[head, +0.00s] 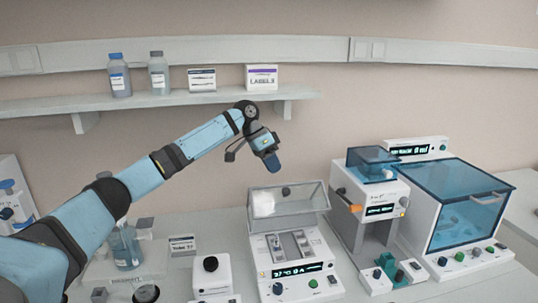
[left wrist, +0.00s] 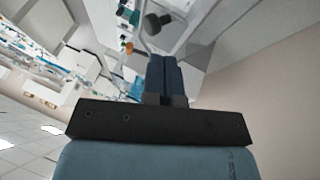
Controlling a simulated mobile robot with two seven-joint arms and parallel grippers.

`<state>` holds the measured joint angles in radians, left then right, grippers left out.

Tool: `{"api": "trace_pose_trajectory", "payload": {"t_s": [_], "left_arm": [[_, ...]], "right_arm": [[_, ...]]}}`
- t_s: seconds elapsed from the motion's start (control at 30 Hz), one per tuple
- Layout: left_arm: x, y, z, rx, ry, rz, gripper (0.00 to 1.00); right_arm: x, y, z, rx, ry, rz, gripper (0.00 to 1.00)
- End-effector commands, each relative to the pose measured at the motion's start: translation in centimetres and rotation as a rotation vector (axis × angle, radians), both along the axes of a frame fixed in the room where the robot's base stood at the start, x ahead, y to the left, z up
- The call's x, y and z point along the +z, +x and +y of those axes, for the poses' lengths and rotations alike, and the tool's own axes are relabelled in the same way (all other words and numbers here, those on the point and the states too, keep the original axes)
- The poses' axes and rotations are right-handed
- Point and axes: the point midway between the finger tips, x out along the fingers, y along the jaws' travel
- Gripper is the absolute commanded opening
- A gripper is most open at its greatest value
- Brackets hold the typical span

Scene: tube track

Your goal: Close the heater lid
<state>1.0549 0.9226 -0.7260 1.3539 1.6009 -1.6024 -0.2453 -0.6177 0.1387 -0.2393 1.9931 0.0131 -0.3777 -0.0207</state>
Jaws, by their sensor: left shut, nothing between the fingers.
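My right gripper does not show.
A small white device with a black knob (head: 211,278) is left of the heater. A shelf (head: 150,101) holds bottles and boxes behind my left arm.

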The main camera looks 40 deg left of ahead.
Motion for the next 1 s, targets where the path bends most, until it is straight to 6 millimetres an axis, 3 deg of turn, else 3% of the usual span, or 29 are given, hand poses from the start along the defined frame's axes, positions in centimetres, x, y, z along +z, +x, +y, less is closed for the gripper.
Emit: {"api": "trace_pose_trajectory", "payload": {"t_s": [0.3,1.0], "left_arm": [[-3.5,0.6,-1.9,0.000,0.000,-0.002,0.00],[-4.0,0.4,-2.3,0.001,0.037,-0.032,0.00]], "right_arm": [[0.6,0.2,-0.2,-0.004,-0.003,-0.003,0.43],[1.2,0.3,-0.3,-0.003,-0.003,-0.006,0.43]]}}
